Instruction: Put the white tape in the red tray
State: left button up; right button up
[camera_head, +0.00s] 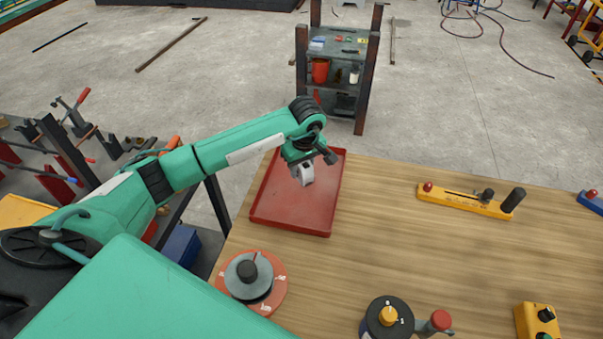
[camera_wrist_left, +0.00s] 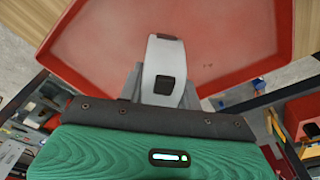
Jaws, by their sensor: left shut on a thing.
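The red tray (camera_head: 291,212) lies at the left end of the wooden table, and its floor also fills the upper part of the left wrist view (camera_wrist_left: 235,45). My left gripper (camera_head: 304,172) is over the tray, pointing down. The tape appears to be above the tray floor; the exact gap cannot be told. The tray holds nothing else that I can see. My right gripper is not in view.
An orange dial disc (camera_head: 252,281) sits just in front of the tray. A black dial (camera_head: 389,317) with a red knob and a yellow slider fixture (camera_head: 470,200) are to the right. A dark shelf (camera_head: 338,75) stands behind the table. The middle of the table (camera_head: 400,250) is clear.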

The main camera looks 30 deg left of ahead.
aim_at(302, 176)
pick_arm(q)
notch_tip(302, 176, down, 4)
jog(key=shift+r+p, duration=0.25)
jog(key=shift+p, duration=0.15)
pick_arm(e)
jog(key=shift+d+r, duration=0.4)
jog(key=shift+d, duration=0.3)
pick_arm(q)
jog(key=shift+f, duration=0.2)
jog(key=o, duration=1.2)
jog(key=shift+c, duration=0.2)
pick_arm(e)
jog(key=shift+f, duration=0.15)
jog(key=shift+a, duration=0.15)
